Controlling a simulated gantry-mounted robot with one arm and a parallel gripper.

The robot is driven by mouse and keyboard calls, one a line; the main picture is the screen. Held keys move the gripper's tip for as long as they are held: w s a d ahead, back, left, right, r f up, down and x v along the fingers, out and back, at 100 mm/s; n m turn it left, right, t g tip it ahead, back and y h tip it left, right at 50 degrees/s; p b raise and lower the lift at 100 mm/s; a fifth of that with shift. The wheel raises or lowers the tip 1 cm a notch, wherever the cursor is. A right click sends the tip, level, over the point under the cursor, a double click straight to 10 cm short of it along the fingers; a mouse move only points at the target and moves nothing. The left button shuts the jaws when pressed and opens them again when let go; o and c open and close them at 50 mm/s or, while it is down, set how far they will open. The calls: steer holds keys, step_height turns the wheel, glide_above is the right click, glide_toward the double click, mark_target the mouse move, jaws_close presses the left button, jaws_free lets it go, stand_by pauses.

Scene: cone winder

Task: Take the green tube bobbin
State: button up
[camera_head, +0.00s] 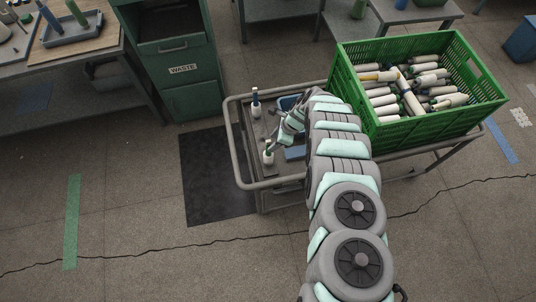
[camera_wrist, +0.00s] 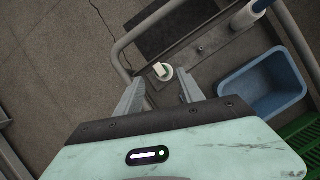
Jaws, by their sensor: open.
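The green tube bobbin (camera_head: 268,158) stands at the left end of the trolley's top, a pale bobbin with a little green showing. In the wrist view it (camera_wrist: 163,71) is seen almost end-on, a white top with a green ring, just beyond the gap between my fingertips. My gripper (camera_wrist: 160,82) is open and empty, pointing down towards it. In the head view my gripper (camera_head: 278,141) is small and partly hidden by my own arm, just right of the bobbin. I cannot tell the exact height gap.
A second bobbin with a dark blue tube (camera_head: 255,101) stands farther back on the trolley (camera_head: 240,157). A blue bin (camera_wrist: 262,85) sits right of my fingers. A green crate (camera_head: 432,122) full of bobbins is on the right. A waste cabinet (camera_head: 184,71) stands behind.

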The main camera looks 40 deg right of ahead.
mark_target(268, 146)
steer(key=shift+b+x, duration=0.7)
steer(key=shift+x, duration=1.15)
steer(key=b+x, duration=0.2)
steer(key=x, duration=0.1)
steer(key=shift+d+b, duration=0.25)
steer(key=shift+b, duration=0.05)
steer(key=shift+c, duration=0.4)
jaws_close()
